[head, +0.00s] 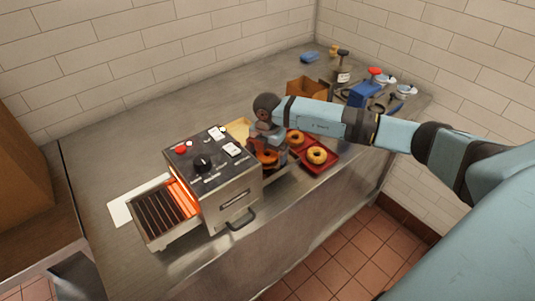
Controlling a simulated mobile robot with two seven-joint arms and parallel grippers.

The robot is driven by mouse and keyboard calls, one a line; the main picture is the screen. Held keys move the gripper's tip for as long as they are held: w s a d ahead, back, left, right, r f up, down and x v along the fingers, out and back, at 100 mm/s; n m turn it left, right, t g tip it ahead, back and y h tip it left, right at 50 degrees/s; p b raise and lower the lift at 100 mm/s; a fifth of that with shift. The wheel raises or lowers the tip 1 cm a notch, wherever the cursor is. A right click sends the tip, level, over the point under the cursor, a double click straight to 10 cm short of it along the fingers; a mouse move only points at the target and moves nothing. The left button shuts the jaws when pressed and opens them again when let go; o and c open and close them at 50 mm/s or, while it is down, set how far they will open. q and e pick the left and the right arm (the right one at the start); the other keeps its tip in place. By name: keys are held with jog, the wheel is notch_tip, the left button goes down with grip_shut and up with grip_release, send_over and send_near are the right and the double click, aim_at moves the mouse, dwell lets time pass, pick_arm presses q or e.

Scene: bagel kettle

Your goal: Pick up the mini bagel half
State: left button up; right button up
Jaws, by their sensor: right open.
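My right gripper (269,151) points down beside the toaster's right side, and its jaws are open. An orange-brown bagel half (265,158) shows at its fingertips, partly covered by the gripper. I cannot tell whether the fingers touch it. Two more bagel pieces with holes lie on a red tray just right of the gripper: one at the back (296,138) and one at the front (316,155). My left gripper is not in view.
A steel toaster (232,192) with a glowing slot and wire rack (157,214) stands on the metal counter. The red tray (322,168) lies near the counter's front edge. A brown box (305,88) and a blue container (364,94) stand behind. The back-left counter is clear.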

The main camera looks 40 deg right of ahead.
jog(key=c, duration=0.9)
jog(key=shift+c, duration=0.2)
jog(key=shift+r, duration=0.1)
notch_tip(320, 180, up, 20)
jog(key=b, duration=0.2)
